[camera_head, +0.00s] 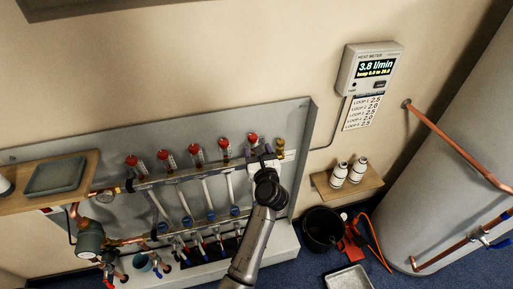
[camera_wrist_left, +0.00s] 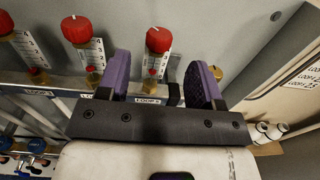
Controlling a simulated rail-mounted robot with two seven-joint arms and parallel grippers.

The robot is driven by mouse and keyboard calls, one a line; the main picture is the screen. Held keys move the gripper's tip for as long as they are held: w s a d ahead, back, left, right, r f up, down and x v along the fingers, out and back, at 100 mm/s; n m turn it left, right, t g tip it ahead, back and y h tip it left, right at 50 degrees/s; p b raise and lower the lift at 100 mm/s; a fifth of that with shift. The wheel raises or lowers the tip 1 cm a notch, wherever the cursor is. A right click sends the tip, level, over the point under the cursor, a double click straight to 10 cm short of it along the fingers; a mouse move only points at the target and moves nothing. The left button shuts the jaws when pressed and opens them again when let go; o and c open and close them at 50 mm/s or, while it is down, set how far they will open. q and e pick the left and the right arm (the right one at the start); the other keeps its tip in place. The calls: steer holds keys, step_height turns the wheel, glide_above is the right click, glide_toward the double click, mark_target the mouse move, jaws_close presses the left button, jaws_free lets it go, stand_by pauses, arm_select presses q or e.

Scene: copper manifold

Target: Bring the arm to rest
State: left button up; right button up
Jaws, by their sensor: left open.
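My left gripper (camera_head: 264,160) is at the right end of the copper manifold (camera_head: 185,176), by the last red-capped flow meter (camera_head: 252,138). In the left wrist view its two purple-padded fingers (camera_wrist_left: 162,75) are apart with nothing gripped. The flow meter (camera_wrist_left: 155,50) shows between them, above a "LOOP 5" label; I cannot tell how far the fingers reach around it. More red-capped meters (camera_wrist_left: 84,45) stand to the left. My arm comes up from the bottom of the head view and hides part of the manifold's right end. My right gripper is not in view.
A heat meter (camera_head: 375,70) on the wall reads 3.8 l/min. White bottles (camera_head: 358,168) stand on a small shelf. A black bucket (camera_head: 322,228) and a metal tray (camera_head: 348,279) are on the floor. A wooden shelf with a grey tray (camera_head: 55,176) is at left; a large tank (camera_head: 455,150) is at right.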

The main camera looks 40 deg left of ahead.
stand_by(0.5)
arm_select(q)
steer(key=s+d+r+m+t+h, duration=0.1)
steer(key=s+d+m+t+h, duration=0.35)
steer(key=m, duration=0.65)
steer(key=s+d+r+m+t+h, duration=0.15)
steer(key=d+m+t+h, duration=0.45)
steer(key=m, duration=0.6)
steer(key=s+d+f+m+g+h, duration=0.5)
steer(key=s+d+f+m+h, duration=0.4)
steer(key=m, duration=0.6)
steer(key=s+a+f+m+g+y, duration=0.2)
steer(key=s+f+m+g, duration=0.35)
steer(key=s, duration=0.45)
steer(key=s+a+f+m+g+y, duration=0.2)
steer(key=s+f+m+g, duration=0.35)
steer(key=s, duration=0.55)
step_height(320, 180, up, 33)
steer(key=s+g+p, duration=0.1)
steer(key=p, duration=3.2)
steer(key=shift+a+r+y, duration=0.15)
steer(key=shift+a+y, duration=0.1)
steer(key=shift+y, duration=0.1)
